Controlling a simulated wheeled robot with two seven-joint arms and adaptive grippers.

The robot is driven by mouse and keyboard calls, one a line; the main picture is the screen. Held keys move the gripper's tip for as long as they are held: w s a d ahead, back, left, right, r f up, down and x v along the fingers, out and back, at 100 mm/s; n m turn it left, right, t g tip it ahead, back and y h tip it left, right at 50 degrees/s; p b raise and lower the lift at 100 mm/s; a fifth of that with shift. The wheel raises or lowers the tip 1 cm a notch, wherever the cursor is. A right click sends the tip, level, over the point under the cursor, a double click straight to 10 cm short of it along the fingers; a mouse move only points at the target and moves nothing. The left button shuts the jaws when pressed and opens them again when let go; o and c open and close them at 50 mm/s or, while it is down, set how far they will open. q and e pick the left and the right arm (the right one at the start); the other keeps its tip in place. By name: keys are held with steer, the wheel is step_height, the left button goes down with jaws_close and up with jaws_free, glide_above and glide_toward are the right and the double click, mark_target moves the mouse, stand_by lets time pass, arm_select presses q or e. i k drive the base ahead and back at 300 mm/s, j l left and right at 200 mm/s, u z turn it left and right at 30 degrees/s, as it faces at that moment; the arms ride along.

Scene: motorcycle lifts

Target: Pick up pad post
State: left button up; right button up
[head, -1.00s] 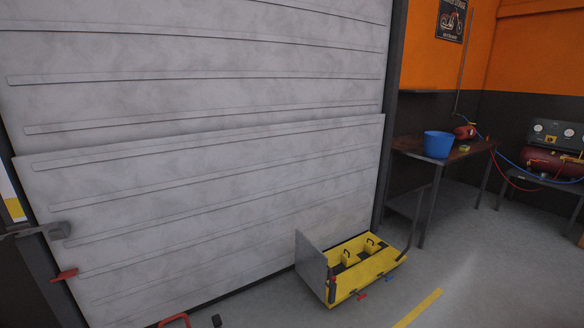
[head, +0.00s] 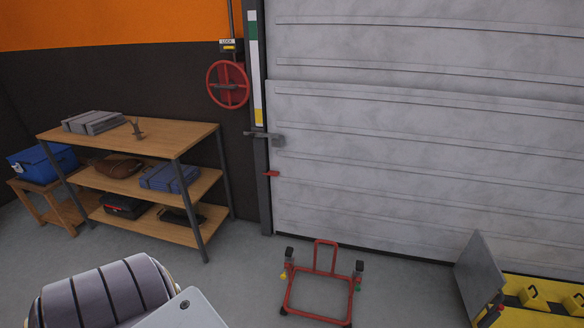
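A red tubular frame (head: 318,308) lies on the floor in front of the grey shutter door, in the lower middle of the head view. Short posts with black block tops stand at its left (head: 289,252) and right (head: 359,266) sides. The left one has a yellow knob and the right one a green knob. These look like pad posts, but I cannot tell which one the task names. Neither of my grippers is in view.
A wooden shelf unit (head: 128,182) with folded cloths stands at the left, beside a blue box (head: 42,162). A red handwheel (head: 228,84) is on the dark wall. A yellow tray (head: 540,303) with an upright grey plate (head: 482,278) sits at the lower right. Floor between shelf and frame is clear.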

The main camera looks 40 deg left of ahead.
mark_target(288, 253)
steer(key=j+u, duration=0.15)
steer(key=u, duration=1.3)
